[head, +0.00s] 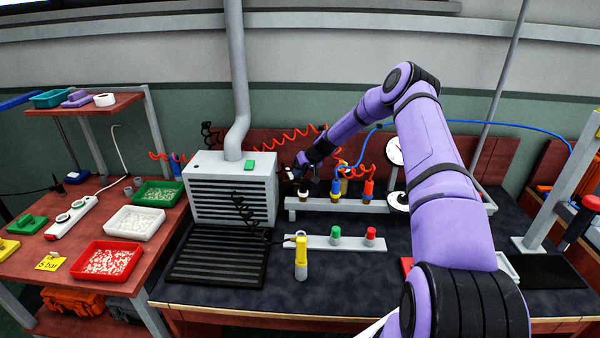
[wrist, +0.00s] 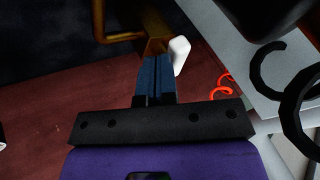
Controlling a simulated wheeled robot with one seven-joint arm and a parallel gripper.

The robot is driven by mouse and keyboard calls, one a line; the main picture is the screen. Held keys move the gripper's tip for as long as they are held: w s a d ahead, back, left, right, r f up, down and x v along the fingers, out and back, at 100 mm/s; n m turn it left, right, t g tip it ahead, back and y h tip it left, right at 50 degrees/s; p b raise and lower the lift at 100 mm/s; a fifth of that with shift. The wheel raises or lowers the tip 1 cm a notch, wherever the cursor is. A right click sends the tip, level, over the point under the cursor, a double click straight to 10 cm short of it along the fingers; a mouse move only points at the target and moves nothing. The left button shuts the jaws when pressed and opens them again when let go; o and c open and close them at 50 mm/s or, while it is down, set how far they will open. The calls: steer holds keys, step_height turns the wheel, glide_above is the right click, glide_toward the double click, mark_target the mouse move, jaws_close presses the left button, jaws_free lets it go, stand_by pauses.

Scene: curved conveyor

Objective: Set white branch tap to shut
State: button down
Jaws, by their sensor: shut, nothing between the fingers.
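The white tap handle (wrist: 180,54) shows in the wrist view just right of my fingertips, close beside a brass fitting (wrist: 155,46). My gripper (wrist: 154,62) is shut and empty, its dark blue fingers together. Whether the fingertips touch the handle or the brass cannot be told. The handle's exact angle is unclear.
A grey louvred box (head: 232,200) with a vent pipe (head: 236,80) stands close left of the rail. Orange coiled hoses (wrist: 222,88) hang near the gripper. A gauge (head: 394,151) stands to the right. A front strip carries green and red knobs (head: 370,234).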

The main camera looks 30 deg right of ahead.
steer(key=shift+s+a+m+t+h, duration=0.2)
steer(key=shift+a+m+t+h, duration=0.15)
steer(key=shift+a+m, duration=0.65)
steer(key=shift+a, duration=0.25)
